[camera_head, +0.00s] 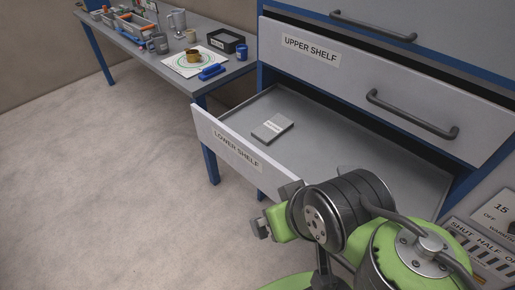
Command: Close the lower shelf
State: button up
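The lower shelf (218,138) is a grey drawer with its name on the front panel. It is pulled well out of the cabinet, and its inside shows. A small grey labelled block (272,127) lies in it towards the left. My arm covers the right part of the drawer front, and no handle of this drawer shows. My gripper (274,212) is at the lower middle, close in front of the drawer panel in the picture. Its fingers are largely hidden or seen edge-on, so I cannot tell their opening or whether they touch the panel.
The upper shelf (340,70), with a dark handle (412,115), sits above and seems slightly out. At the left, a workbench (150,50) holds a blue tool (212,72), a black box (227,40) and mugs. A switch panel (490,235) is at lower right. The left floor is clear.

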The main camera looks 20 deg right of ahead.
aim_at(321, 139)
jog(key=j+u, duration=0.45)
jog(key=i+j+u, duration=0.1)
jog(key=j+u, duration=0.4)
